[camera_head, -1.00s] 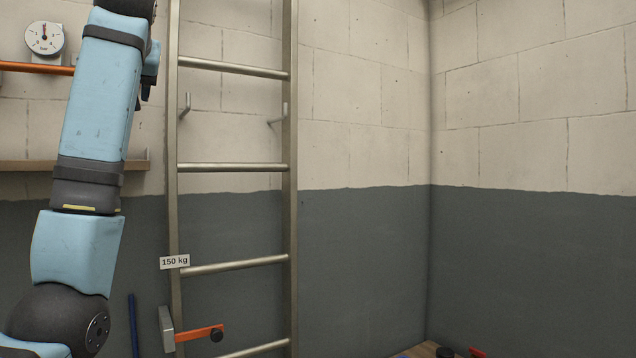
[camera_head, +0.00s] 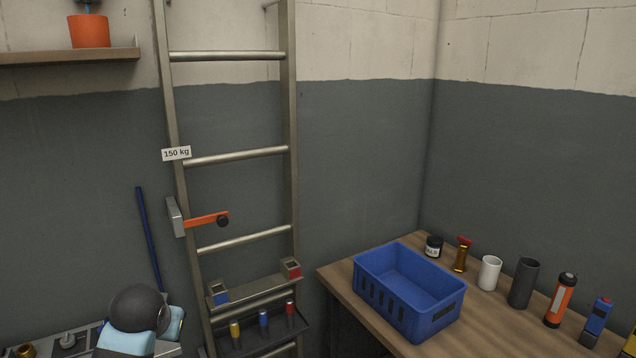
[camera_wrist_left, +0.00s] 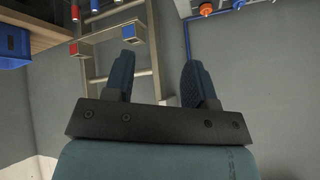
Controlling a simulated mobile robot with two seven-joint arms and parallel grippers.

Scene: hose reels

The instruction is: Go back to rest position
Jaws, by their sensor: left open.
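My left gripper (camera_wrist_left: 158,82) shows in the left wrist view, with its two dark fingers apart and nothing between them. Behind the fingers is the metal ladder (camera_wrist_left: 150,55), at a distance. In the head view only a light blue and black part of my left arm shows at the lower left, and the gripper itself is out of that picture. My right gripper is in neither view.
A metal ladder (camera_head: 290,130) with an orange lever (camera_head: 205,220) stands against the wall. A blue crate (camera_head: 390,310) sits on a wooden bench (camera_head: 345,283) with a white cup (camera_head: 489,272) and an orange flashlight (camera_head: 560,300). A shelf (camera_head: 70,56) is at the upper left.

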